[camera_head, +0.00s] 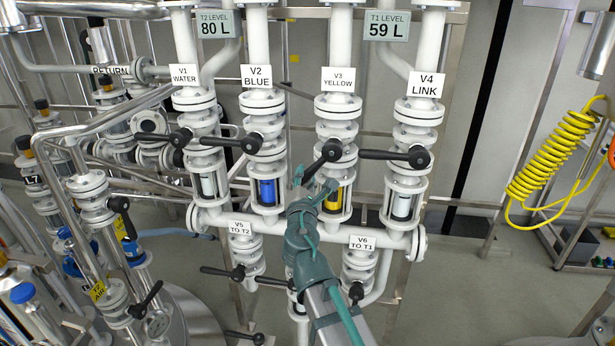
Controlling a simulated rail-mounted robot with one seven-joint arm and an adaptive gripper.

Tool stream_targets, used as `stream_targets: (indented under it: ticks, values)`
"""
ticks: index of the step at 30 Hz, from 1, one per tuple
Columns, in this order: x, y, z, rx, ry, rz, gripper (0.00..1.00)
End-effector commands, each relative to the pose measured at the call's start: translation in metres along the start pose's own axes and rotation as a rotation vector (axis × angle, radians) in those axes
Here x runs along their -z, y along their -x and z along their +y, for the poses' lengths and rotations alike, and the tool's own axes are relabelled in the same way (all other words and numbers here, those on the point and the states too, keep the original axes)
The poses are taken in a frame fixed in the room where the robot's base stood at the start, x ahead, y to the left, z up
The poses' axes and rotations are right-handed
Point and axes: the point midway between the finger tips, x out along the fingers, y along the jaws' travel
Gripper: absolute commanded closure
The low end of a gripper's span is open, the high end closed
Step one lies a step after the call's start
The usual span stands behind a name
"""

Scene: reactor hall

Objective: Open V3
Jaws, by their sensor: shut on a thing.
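Valve V3 (337,130) is a white flanged valve under the label "V3 YELLOW" (338,80). Its black lever (317,165) slants down and to the left from a dark hub (332,149). My teal gripper (310,182) is at the outer end of this lever, below and left of the hub, and is shut on it. The fingers and wrist hide the lever's tip. Below the valve is a sight glass with yellow content (335,201), partly covered by my gripper.
V2's lever (225,142) and V4's lever (385,155) lie about level, pointing left, on either side. Displays read T2 80 L (216,24) and T1 59 L (387,26). A yellow coiled hose (550,155) hangs at right.

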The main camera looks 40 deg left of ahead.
Motion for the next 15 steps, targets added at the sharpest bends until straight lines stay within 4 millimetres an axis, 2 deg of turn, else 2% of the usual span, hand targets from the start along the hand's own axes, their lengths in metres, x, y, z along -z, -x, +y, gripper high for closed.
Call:
stream_targets:
  ticks: [1, 2, 6, 15]
  values:
    - [0.0007, 0.0009, -0.0010, 0.001, -0.005, 0.001, 1.00]
    - [0.0007, 0.0009, -0.0010, 0.001, -0.005, 0.001, 0.76]
    - [0.0004, 0.0005, -0.0004, 0.000, -0.004, 0.001, 0.53]
    - [-0.0001, 0.0002, 0.0003, -0.001, -0.003, 0.000, 0.51]
